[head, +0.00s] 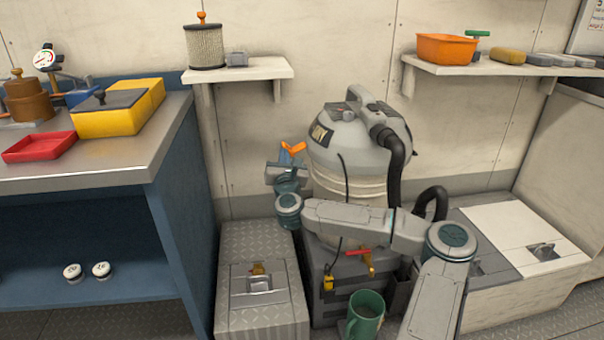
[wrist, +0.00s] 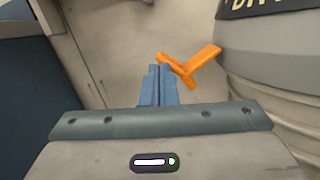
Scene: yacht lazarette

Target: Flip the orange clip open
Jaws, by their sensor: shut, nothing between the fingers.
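The orange clip (head: 293,149) shows at the left side of the grey machine's domed top. It has two arms that meet at an angle. In the wrist view the orange clip (wrist: 190,68) lies just beyond and to the right of my fingertips, with one arm slanting up to the right. My gripper (wrist: 158,70) is shut and empty, its blue fingers together and close to the clip. I cannot tell whether they touch it. In the head view my gripper (head: 286,162) is small, just below the clip. What the clip is fixed to is hard to make out.
The large grey machine (head: 352,146) with a black hose stands right of my gripper. A blue bench (head: 182,165) is at the left, and a wall shelf (head: 240,71) is above. A grey locker (head: 262,325) and a green mug (head: 366,312) stand below.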

